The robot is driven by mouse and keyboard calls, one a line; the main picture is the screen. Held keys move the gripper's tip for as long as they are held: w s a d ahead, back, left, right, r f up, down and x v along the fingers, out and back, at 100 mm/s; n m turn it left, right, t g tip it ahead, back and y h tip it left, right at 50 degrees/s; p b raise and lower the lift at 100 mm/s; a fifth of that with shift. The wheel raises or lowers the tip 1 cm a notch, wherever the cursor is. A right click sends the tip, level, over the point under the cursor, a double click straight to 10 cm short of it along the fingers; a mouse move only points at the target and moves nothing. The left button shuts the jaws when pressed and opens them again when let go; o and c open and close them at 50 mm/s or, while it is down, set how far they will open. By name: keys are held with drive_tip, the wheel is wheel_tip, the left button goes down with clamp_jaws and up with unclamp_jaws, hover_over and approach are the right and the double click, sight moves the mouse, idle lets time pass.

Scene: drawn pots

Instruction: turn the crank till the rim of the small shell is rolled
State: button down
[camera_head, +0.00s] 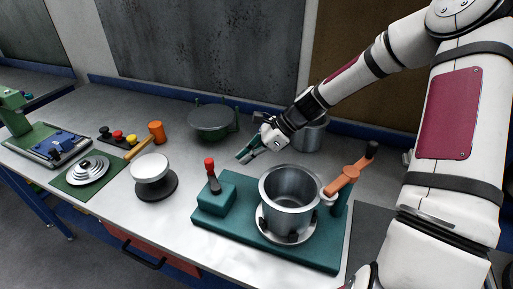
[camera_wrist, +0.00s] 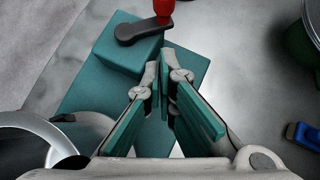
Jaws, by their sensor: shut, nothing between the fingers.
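A grey metal shell (camera_head: 278,189), open at the top, stands upright on a round plate on the teal machine base (camera_head: 238,248). It shows in part at the lower left of the wrist view (camera_wrist: 30,132). My gripper (camera_head: 243,157) is shut and empty, above and behind the base, apart from crank and lever.
The bench front between pedestal and base is clear.

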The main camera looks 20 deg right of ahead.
sight(213, 172)
drive_tip(key=w+a+f, duration=0.1)
drive_tip(key=a+f, duration=0.1)
drive_tip(key=a, duration=0.3)
drive_tip(key=shift+w+a+p, duration=0.3)
drive_tip(key=shift+w+a, duration=0.05)
drive_tip(key=shift+w, duration=0.05)
drive_tip(key=shift+w+a+n, duration=0.1)
drive_tip(key=shift+w+n, duration=0.1)
drive_tip(key=shift+n, duration=0.1)
drive_tip(key=shift+w+a+n+g+b, duration=0.1)
drive_tip(key=shift+w+n+g+b, duration=0.05)
drive_tip(key=shift+n+g+b, duration=0.3)
drive_tip(key=shift+w+a+n+g+b, duration=0.25)
drive_tip(key=shift+a+n+g+b, duration=0.1)
drive_tip(key=shift+n+g+b, duration=0.4)
drive_tip(key=shift+w+a+n+g+b, duration=0.2)
drive_tip(key=shift+a+n+g+b, duration=0.2)
drive_tip(key=shift+n+g+b, duration=0.4)
drive_tip(key=shift+w+a+n+g+b, duration=0.3)
drive_tip(key=shift+n+g+b, duration=0.25)
drive_tip(key=shift+n, duration=0.35)
drive_tip(key=shift+s+a+r, duration=0.1)
